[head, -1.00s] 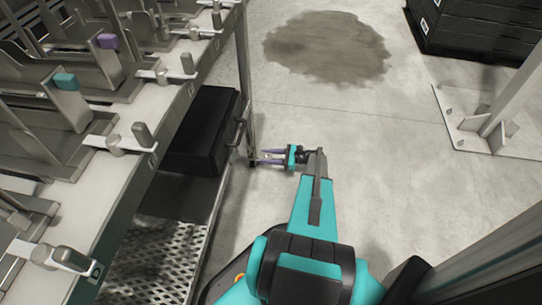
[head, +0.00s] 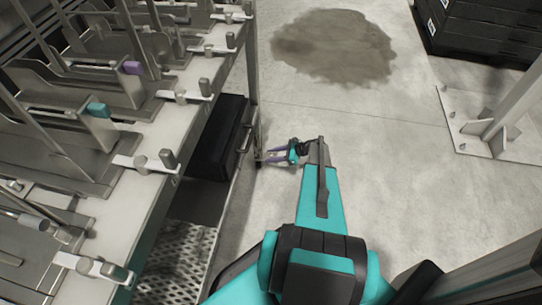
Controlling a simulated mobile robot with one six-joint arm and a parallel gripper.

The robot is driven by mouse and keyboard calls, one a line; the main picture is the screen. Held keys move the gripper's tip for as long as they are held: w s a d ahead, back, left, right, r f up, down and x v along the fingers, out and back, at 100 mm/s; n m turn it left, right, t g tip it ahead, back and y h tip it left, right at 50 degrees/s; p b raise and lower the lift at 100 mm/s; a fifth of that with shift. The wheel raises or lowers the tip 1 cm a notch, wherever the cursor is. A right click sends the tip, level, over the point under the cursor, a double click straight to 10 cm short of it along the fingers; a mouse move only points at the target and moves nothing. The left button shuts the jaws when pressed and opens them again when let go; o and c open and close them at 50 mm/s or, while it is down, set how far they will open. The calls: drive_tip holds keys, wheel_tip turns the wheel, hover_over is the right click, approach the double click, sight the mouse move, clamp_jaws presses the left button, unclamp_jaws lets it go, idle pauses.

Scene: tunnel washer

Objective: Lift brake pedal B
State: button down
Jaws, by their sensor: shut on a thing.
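My gripper (head: 275,156) is low beside the foot of the rack's far leg (head: 256,130). Its two slim purple fingers point left at the leg and are a little apart, shut on a small part there. That part sits where brake pedal B would be, but it is too small and too hidden by the fingers and leg to make out its shape or whether it is raised.
The long steel rack (head: 150,190) with clamps and purple and teal tabs fills the left. A bolted post base (head: 490,125) and black stack (head: 480,28) stand right. Floor with a dark stain (head: 335,47) is open ahead.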

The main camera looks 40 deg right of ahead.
drive_tip(key=shift+s+f, duration=0.1)
drive_tip(key=c, duration=1.1)
unclamp_jaws()
drive_tip(key=p+v, duration=0.2)
drive_tip(key=v, duration=1.2)
drive_tip(key=shift+a, duration=0.1)
